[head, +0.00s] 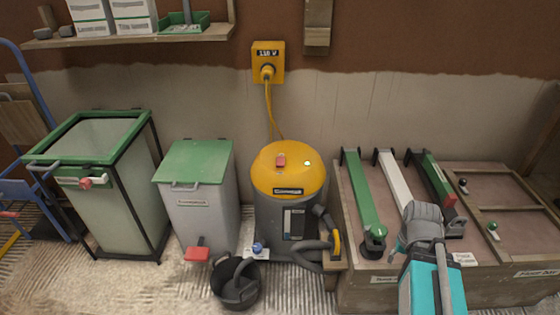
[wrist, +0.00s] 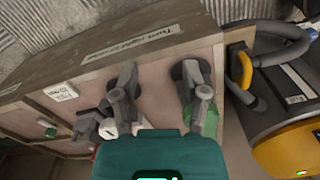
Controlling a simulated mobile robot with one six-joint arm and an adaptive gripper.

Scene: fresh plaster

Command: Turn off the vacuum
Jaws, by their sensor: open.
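The vacuum (head: 289,205) stands against the wall in the middle of the head view, a grey drum with a yellow lid. A red switch (head: 281,160) sits on top of the lid; its on or off position is too small to tell. A yellow cord runs up to a yellow wall socket box (head: 267,50) whose display seems to read 138 W. My gripper (head: 420,222) is open and empty, over the wooden bench to the right of the vacuum. In the wrist view my gripper (wrist: 160,95) has its fingers apart, with the vacuum (wrist: 290,150) at the right edge.
The wooden bench (head: 380,292) carries green and white bars and several small knobs. A black bucket (head: 235,284) stands in front of the vacuum. Left of it are a grey bin with a green lid (head: 197,165) and a green-rimmed container (head: 125,200). A shelf (head: 140,38) hangs above.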

